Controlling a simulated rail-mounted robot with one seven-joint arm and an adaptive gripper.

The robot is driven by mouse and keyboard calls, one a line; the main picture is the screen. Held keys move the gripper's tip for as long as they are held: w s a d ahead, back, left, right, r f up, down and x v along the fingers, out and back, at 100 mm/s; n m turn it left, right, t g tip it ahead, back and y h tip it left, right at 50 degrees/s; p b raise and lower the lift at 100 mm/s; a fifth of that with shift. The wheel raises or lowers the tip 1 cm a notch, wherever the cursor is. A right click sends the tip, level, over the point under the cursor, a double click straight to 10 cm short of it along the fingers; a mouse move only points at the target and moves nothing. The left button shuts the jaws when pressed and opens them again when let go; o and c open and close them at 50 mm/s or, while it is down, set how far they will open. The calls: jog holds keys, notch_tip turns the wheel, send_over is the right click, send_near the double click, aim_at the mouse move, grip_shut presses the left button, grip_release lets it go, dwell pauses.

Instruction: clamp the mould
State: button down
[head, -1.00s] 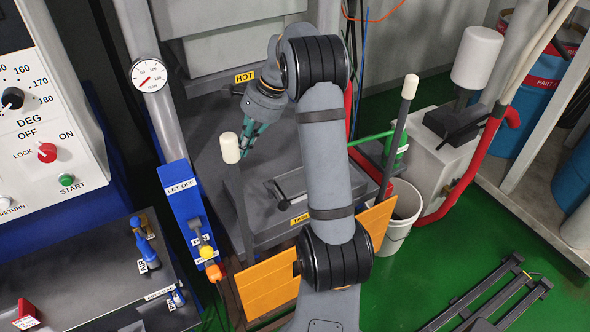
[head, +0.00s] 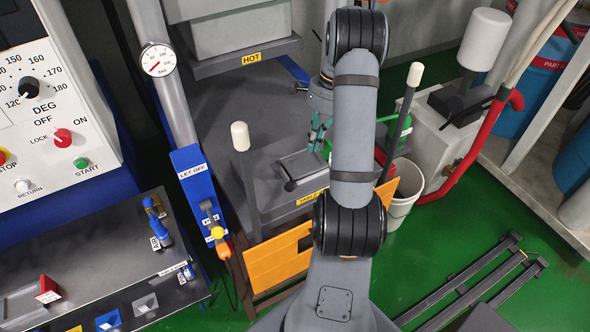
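A flat grey block (head: 307,166) with a dark lever (head: 284,172) on its left lies on the dark press table, behind the yellow table label; I take it for the mould. My gripper (head: 319,134) has teal fingers pointing down, just above and behind the block's right part. My own arm covers part of the gripper, so its opening and any contact are unclear. A post with a white knob (head: 240,137) stands left of the block. A second white-knobbed lever (head: 414,76) leans at the right, apart from the gripper.
The press head with the HOT label (head: 251,58) overhangs the table at the back. The blue LET OFF panel (head: 189,172) with a yellow-knobbed lever is at left, near the control panel (head: 62,110). A white bucket (head: 403,200) and the red pipe (head: 470,160) are at right.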

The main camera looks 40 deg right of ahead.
aim_at(281, 175)
jog(key=p+x, duration=0.1)
jog(key=x, duration=0.7)
jog(key=shift+a+f+p, duration=0.1)
jog(key=shift+f+p, duration=0.05)
jog(key=shift+p, duration=0.25)
jog(key=a, duration=0.1)
jog(key=a+p, duration=0.1)
jog(key=a, duration=0.1)
jog(key=shift+w+f+p, duration=0.2)
jog(key=shift+w+p, duration=0.1)
jog(key=shift+w+a+f, duration=0.1)
jog(key=shift+a+f, duration=0.1)
jog(key=shift+a, duration=0.15)
jog(key=shift+f+m, duration=0.1)
jog(key=shift+m, duration=0.2)
